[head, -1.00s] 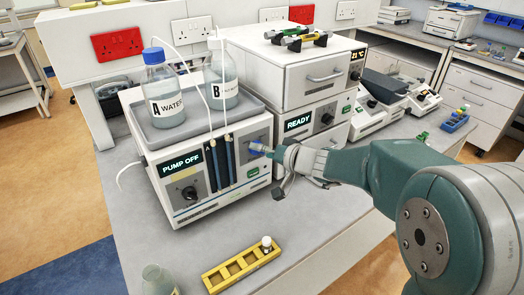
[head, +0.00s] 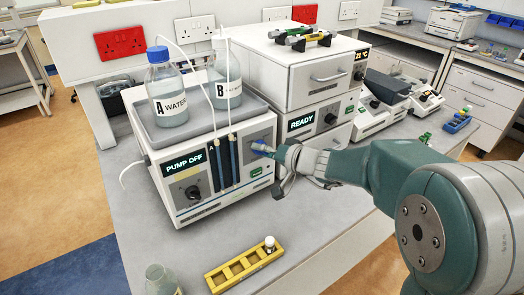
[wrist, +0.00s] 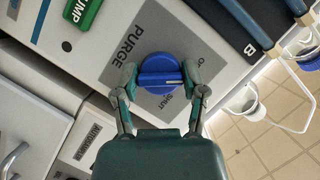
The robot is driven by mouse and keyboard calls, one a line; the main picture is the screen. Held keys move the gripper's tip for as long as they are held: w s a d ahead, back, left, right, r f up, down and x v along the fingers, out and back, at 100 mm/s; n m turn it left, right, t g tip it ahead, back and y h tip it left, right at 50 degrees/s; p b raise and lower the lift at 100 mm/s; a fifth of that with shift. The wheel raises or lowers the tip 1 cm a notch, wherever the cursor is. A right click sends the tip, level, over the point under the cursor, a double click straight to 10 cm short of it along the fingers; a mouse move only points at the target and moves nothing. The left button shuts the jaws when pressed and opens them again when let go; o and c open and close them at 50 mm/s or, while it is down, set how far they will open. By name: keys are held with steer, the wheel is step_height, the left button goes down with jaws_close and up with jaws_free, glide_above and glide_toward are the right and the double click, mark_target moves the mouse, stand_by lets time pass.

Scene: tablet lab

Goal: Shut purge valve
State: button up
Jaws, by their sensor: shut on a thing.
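The purge valve is a blue round knob (wrist: 158,74) with a raised bar and a white pointer line, on a grey panel marked PURGE (wrist: 135,40). In the wrist view the pointer faces right, between the SHUT mark at lower right and a partly hidden mark starting with O at upper right. My gripper (wrist: 161,82) has one finger at each end of the bar and is shut on the knob. In the head view the knob (head: 261,147) sits on the right of the pump front (head: 205,205), partly hidden by my gripper (head: 277,153).
Bottles A (head: 168,92) and B (head: 225,88) stand on the pump, with tubes running down. A READY unit (head: 318,118) stands close at right. A yellow rack (head: 240,268) and a clear bottle (head: 160,280) are at the front edge.

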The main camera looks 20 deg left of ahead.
steer(key=m, duration=0.1)
steer(key=m+y, duration=0.1)
steer(key=m, duration=0.1)
steer(key=shift+w+d+f+g+y, duration=0.1)
steer(key=shift+d+f+g+y, duration=0.1)
steer(key=shift+g+y, duration=0.1)
steer(key=m, duration=0.2)
steer(key=m+y, duration=0.1)
steer(key=m, duration=0.1)
steer(key=shift+m+y, duration=0.3)
steer(key=m, duration=0.2)
steer(key=m+t+y, duration=0.1)
steer(key=m, duration=0.1)
steer(key=shift+f+m+t, duration=0.2)
steer(key=shift+m+t, duration=0.1)
steer(key=shift+m+t+y, duration=0.5)
steer(key=shift+m+t, duration=0.3)
steer(key=shift+m, duration=1.3)
steer(key=o, duration=1.1)
steer(key=shift+o, duration=0.2)
steer(key=shift+a+r, duration=0.1)
